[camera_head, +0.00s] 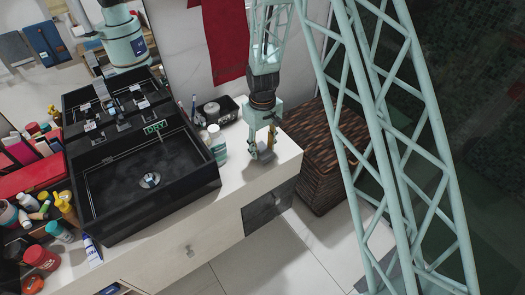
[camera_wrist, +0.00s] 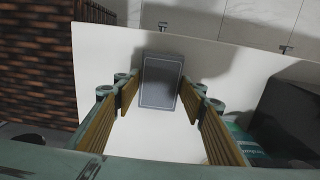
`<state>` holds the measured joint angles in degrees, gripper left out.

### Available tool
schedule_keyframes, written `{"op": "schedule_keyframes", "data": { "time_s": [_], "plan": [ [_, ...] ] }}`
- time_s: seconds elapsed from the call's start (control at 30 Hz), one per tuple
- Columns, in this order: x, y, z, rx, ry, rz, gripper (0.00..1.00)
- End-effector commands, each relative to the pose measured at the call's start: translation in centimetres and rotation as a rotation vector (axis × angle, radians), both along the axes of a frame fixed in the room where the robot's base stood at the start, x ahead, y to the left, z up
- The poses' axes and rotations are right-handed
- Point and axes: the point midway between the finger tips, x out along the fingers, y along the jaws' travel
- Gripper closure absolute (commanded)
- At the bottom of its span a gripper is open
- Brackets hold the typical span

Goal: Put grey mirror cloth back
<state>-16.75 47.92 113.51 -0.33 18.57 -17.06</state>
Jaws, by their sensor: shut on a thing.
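The grey mirror cloth (camera_wrist: 162,78) is a small dark grey rectangle with a thin pale border line. My gripper (camera_wrist: 160,98) is shut on it, with one finger pad at each side edge. In the head view my gripper (camera_head: 263,150) points down over the right end of the white counter (camera_head: 228,182), and the cloth shows as a small grey patch (camera_head: 266,157) between and below the fingers. The cloth is at or just above the counter top; I cannot tell whether it touches.
A black vessel sink (camera_head: 118,205) with a "DRY" label stands left of my gripper. A white and green tub (camera_head: 216,143) and a black tray (camera_head: 220,108) are close by. A brown wicker basket (camera_head: 322,165) stands right of the counter. Bottles crowd the far left.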

Motion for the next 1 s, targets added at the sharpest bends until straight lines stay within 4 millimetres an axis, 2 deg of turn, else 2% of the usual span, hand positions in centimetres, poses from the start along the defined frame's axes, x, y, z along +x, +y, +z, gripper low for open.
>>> {"op": "schedule_keyframes", "data": {
  "time_s": [0.13,0.63,0.67,0.8,1.0],
  "plan": [
    [0.0,0.0,-1.1,0.000,0.000,0.000,0.74],
    [0.0,0.0,-1.5,0.000,0.000,0.000,0.74],
    [0.0,0.0,-1.5,0.000,0.000,0.000,0.61],
    [0.0,0.0,-1.5,0.000,0.000,0.000,0.49],
    [0.0,0.0,-1.5,0.000,0.000,0.000,0.48]
  ]
}}
